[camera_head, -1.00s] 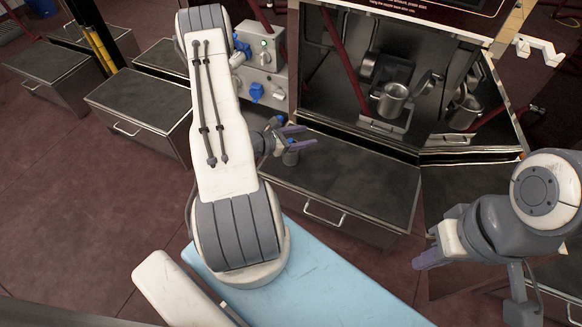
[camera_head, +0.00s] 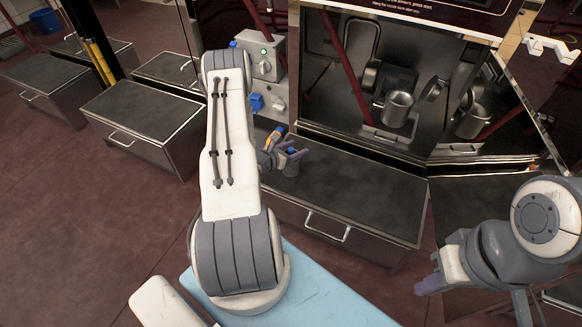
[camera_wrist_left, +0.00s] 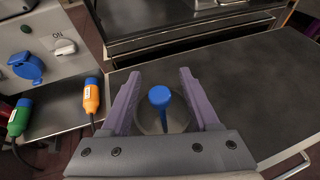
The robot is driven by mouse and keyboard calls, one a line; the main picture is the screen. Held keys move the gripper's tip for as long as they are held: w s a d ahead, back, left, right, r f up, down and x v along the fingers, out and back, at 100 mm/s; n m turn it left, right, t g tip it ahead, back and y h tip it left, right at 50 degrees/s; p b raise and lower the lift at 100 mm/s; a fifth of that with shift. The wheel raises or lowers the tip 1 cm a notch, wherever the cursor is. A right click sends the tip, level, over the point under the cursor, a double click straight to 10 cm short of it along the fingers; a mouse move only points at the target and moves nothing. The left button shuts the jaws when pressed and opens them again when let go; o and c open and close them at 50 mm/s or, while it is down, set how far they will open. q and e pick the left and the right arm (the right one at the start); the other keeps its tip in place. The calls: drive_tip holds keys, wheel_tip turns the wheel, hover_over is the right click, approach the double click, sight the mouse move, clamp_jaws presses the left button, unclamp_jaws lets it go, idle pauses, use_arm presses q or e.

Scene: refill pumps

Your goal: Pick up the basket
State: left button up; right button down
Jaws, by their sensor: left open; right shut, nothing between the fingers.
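A small round grey container (camera_head: 291,168) with a blue top stands on the steel cabinet's dark top; I cannot tell whether it is the basket. In the left wrist view its blue stem (camera_wrist_left: 160,97) rises between my fingers. My left gripper (camera_wrist_left: 158,74) is open, with one purple finger on each side of the stem. Whether the fingers touch it is unclear. In the head view this gripper (camera_head: 288,150) is partly hidden by my left arm. My right gripper (camera_head: 428,285) is shut and empty at the lower right.
A steel machine with pot-like metal vessels (camera_head: 397,108) in its recess stands behind the cabinet (camera_head: 365,195). A control box (camera_head: 262,70) with blue sockets is at its left. Orange (camera_wrist_left: 91,96) and green (camera_wrist_left: 19,117) plugs lie left of my left gripper. More cabinets stand at left.

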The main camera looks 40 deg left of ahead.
use_arm(q)
drive_tip(key=shift+w+f, duration=0.2)
drive_tip(key=shift+w, duration=0.25)
clamp_jaws()
drive_tip(key=shift+r, duration=0.1)
